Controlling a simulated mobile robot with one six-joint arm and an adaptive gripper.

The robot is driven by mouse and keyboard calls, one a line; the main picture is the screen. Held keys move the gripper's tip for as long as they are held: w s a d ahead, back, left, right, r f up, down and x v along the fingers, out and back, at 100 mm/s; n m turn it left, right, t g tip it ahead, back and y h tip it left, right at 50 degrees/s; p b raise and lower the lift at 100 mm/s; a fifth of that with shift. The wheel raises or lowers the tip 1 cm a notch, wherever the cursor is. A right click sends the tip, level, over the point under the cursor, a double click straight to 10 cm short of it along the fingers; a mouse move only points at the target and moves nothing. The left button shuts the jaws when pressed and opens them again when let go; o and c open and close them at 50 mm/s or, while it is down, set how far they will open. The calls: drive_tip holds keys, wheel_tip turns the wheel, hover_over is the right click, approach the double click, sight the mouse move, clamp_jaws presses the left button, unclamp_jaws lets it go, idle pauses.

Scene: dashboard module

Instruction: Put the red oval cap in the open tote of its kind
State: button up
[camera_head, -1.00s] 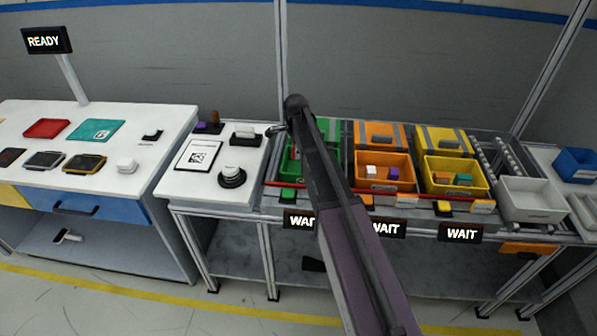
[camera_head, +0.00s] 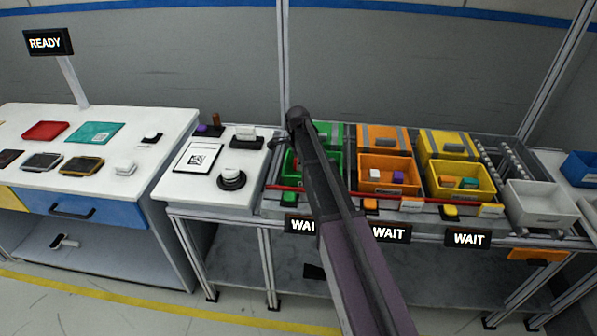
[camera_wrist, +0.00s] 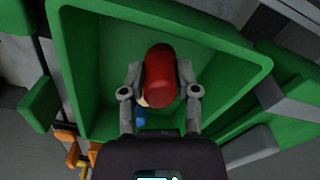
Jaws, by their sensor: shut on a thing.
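The red oval cap (camera_wrist: 160,75) is between the fingers of my gripper (camera_wrist: 161,92) in the wrist view. My gripper is shut on it. The cap is over the open green tote (camera_wrist: 85,75), whose floor and walls show around it; its height above the floor is hard to tell. The green tote also shows in the head view (camera_head: 290,162), partly behind my arm. A small blue item (camera_wrist: 139,117) shows below the cap, partly covered by my gripper.
An orange tote (camera_head: 388,177) and a yellow tote (camera_head: 462,183) stand to the right, each with small blocks inside. A red rail (camera_head: 430,201) runs along their front. A grey bin (camera_head: 541,206) is at far right. A white table (camera_head: 200,188) stands left of the totes.

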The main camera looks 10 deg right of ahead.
drive_tip(key=shift+f+b, duration=1.65)
drive_tip(key=shift+f, duration=0.15)
drive_tip(key=shift+f, duration=0.15)
drive_tip(key=o, duration=0.9)
drive_tip(key=shift+r, duration=0.2)
wheel_tip(320, 180, up, 12)
drive_tip(key=p, duration=1.2)
